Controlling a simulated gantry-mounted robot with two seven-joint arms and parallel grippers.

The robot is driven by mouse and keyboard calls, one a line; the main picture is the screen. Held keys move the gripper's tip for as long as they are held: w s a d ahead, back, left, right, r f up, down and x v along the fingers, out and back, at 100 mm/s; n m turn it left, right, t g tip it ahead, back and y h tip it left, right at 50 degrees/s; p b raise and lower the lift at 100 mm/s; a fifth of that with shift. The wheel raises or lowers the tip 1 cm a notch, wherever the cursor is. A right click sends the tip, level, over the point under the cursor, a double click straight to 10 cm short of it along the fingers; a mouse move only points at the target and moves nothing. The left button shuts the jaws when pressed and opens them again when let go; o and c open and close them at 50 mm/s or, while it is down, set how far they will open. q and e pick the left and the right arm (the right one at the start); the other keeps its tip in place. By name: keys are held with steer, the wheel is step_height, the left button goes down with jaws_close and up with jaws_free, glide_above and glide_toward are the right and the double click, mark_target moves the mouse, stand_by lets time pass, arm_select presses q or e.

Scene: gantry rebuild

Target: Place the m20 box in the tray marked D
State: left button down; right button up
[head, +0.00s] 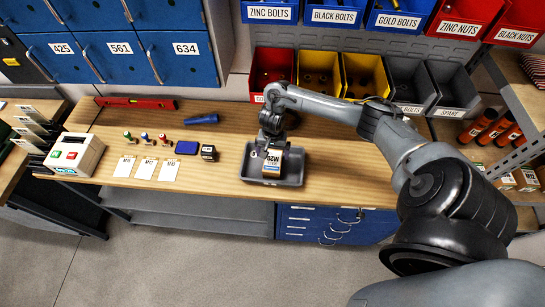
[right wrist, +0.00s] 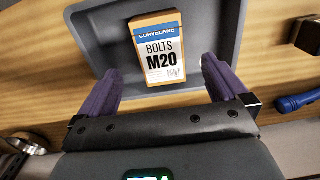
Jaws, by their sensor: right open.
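The M20 box (head: 272,161), white and orange with a blue band, lies label up inside a grey tray (head: 292,178) on the workbench. In the right wrist view the M20 box (right wrist: 159,50) rests on the floor of the grey tray (right wrist: 88,36). My right gripper (head: 273,143) is over the tray's back part. In the right wrist view its purple fingers (right wrist: 161,68) are spread wide, with clear gaps on both sides of the box. No letter D is readable on the tray. My left gripper is not in view.
Left of the tray are a small black box (head: 208,153), a blue pad (head: 187,147), several stamps and white cards (head: 145,168). A blue torch (head: 200,119) lies behind. Bolt bins (head: 318,75) hang above the bench's back. Bare wood lies right of the tray.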

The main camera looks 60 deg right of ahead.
steer(key=shift+r+p, duration=0.3)
steer(key=shift+r, duration=0.45)
steer(key=shift+a+r, duration=0.1)
steer(key=shift+r, duration=0.1)
steer(key=a+f+n+t+y, duration=0.15)
steer(key=a+n+t, duration=0.35)
steer(key=a+n, duration=1.25)
steer(key=s+a+r+m, duration=0.1)
steer(key=s+a+r, duration=0.3)
steer(key=s, duration=0.2)
steer(key=s+a+r+g+h, duration=0.1)
steer(key=s+a+r, duration=0.3)
steer(key=s, duration=0.3)
steer(key=shift+s+a+r+m, duration=0.15)
steer(key=shift+s+r+m, duration=0.2)
steer(key=shift+r, duration=0.2)
steer(key=shift+w, duration=0.1)
